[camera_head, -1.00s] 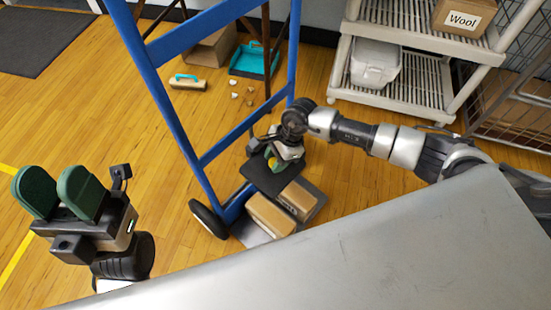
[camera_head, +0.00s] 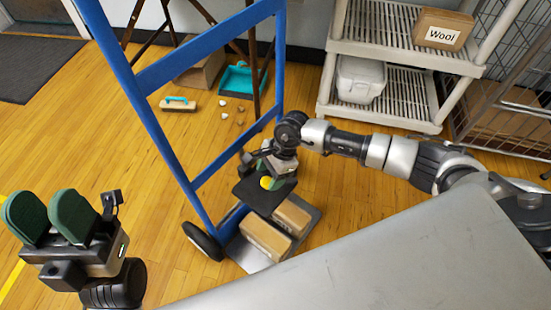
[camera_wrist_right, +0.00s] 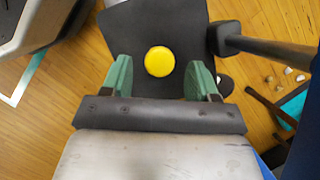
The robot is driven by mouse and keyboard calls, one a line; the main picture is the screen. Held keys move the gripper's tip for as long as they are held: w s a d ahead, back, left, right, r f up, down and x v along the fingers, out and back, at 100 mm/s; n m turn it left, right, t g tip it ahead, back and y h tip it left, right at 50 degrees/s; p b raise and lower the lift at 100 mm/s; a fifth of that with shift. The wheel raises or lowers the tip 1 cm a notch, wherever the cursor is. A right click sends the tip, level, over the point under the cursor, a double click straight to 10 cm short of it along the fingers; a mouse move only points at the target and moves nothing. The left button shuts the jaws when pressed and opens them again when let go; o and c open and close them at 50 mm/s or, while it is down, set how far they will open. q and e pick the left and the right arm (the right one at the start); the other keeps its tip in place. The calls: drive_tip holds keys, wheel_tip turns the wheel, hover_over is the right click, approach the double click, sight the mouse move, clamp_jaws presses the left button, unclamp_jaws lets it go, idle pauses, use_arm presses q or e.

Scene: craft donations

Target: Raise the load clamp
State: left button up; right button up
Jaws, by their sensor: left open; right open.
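The load clamp is a black plate (camera_head: 252,192) with a round yellow knob (camera_head: 267,183), on the blue hand truck (camera_head: 147,110) above its cartons. In the right wrist view the plate (camera_wrist_right: 135,25) fills the upper middle, and a dark bar joins its right side. The yellow knob (camera_wrist_right: 159,61) appears between the green fingers of my right gripper (camera_wrist_right: 160,78). These fingers are apart on both sides of it; contact cannot be told. In the head view my right gripper (camera_head: 279,170) is at the clamp. My left gripper (camera_head: 46,216) is open and empty at the lower left.
Two cartons (camera_head: 265,236) sit on the truck's metal toe plate (camera_head: 246,255). A grey surface (camera_head: 400,260) covers the lower right. A shelf (camera_head: 390,55) with a Wool box (camera_head: 443,29) stands behind right. A brush (camera_head: 178,104) and teal dustpan (camera_head: 240,80) lie on the floor.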

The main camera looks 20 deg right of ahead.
use_arm(q)
drive_tip(key=w+d+f+g+y+p, duration=0.1)
drive_tip(key=w+f+g+y+p, duration=0.1)
drive_tip(key=w+g, duration=0.5)
drive_tip(key=shift+w+f+y, duration=0.15)
drive_tip(key=shift+f+y, duration=0.15)
drive_tip(key=shift+f, duration=0.25)
use_arm(e)
drive_tip(key=v, duration=0.9)
drive_tip(key=shift+r, duration=0.1)
